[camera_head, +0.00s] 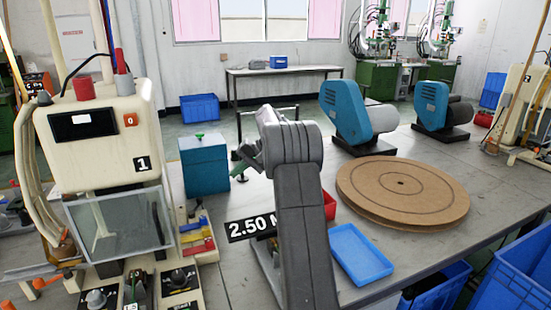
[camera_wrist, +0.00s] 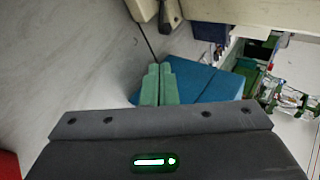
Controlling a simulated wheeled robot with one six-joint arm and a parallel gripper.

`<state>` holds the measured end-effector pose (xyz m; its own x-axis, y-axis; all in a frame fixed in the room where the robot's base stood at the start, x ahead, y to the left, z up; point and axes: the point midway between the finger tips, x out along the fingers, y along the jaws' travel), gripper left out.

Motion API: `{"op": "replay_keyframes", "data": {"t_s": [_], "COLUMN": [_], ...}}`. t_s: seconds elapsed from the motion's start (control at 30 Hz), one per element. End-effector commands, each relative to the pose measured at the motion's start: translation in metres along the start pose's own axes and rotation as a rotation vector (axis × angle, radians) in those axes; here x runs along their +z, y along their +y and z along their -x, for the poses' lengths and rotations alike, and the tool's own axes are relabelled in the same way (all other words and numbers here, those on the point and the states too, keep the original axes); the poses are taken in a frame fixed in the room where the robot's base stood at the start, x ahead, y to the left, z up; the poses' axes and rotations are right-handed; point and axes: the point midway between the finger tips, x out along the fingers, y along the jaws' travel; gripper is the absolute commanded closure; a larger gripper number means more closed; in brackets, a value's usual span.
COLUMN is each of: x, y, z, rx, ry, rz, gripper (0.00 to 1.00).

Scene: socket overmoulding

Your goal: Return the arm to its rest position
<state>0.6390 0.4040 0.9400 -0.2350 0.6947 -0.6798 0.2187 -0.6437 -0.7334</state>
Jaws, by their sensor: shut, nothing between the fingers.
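My gripper (camera_wrist: 158,68) shows in the wrist view as two green fingers side by side, pressed together with nothing between them. In the head view my arm rises from the bottom centre over the workbench (camera_head: 240,285) and bends at the top. There my gripper (camera_head: 237,169) is a small green shape left of the wrist, near the teal box (camera_head: 205,165), and its fingers are too small to judge. In the wrist view a blue-teal surface (camera_wrist: 205,82) lies behind the fingers. I cannot tell how far off it is.
The cream machine (camera_head: 95,150) marked 1 stands at left. A blue tray (camera_head: 360,254) and a round brown disc (camera_head: 402,192) lie right of my arm. Two blue machines (camera_head: 345,112) stand behind the disc. Blue bins (camera_head: 518,275) sit at lower right.

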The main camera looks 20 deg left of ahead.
Motion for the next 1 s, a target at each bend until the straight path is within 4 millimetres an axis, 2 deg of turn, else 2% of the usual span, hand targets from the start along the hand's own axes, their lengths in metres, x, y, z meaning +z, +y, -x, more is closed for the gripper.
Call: {"op": "replay_keyframes", "data": {"t_s": [0.17,0.27,0.8,1.0], "x": [0.0,0.0,0.001,0.011], "y": [0.0,0.0,0.0,0.005], "z": [-0.004,-0.013,-0.117,-0.119], "rx": [0.0,0.0,0.001,0.002], "ry": [-0.001,-0.003,-0.004,0.089], "rz": [0.0,0.0,0.0,-0.087], "gripper": [1.0,1.0,1.0,1.0]}}
